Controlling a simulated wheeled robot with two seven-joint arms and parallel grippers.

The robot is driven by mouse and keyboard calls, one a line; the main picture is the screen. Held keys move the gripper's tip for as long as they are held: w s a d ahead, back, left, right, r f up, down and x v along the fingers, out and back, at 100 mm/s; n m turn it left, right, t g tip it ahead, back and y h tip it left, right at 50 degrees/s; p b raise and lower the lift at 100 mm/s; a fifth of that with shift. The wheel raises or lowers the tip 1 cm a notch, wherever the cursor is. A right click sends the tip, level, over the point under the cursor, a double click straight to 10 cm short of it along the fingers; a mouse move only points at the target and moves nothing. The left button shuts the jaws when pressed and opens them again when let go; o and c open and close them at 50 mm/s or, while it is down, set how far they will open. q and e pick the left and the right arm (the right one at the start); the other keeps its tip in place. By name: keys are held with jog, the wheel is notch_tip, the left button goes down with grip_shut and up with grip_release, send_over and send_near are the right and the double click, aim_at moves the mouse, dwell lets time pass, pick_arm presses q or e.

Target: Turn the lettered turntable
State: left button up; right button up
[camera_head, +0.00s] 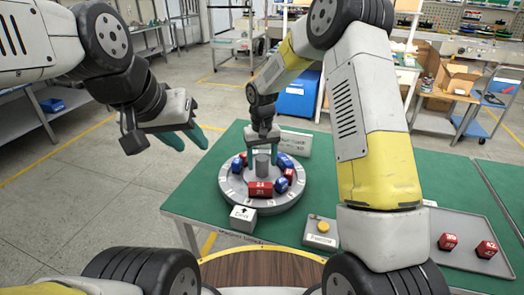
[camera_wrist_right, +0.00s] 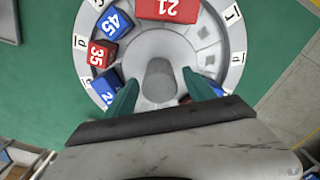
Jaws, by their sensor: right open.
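The round grey turntable (camera_head: 232,194) lies on the green table, with red and blue numbered blocks around a grey centre knob (camera_wrist_right: 160,75). A large red block (camera_head: 260,189) faces the front; blue block 45 (camera_wrist_right: 112,23) and red block 35 (camera_wrist_right: 101,55) show in the right wrist view. White letter tags sit on the rim. My right gripper (camera_head: 262,148) points down over the knob, open, one green finger on each side; it also shows in the right wrist view (camera_wrist_right: 161,92). Contact cannot be told. My left gripper (camera_head: 185,138) is open and empty, left of the table.
A white box with an arrow (camera_head: 243,218) stands at the turntable's front edge. A yellow button (camera_head: 323,227) on a grey box is to its right. A grey tray (camera_head: 466,258) with two red blocks lies at the right. Green tabletop is free left of the turntable.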

jog(key=shift+f, duration=0.15)
grip_shut()
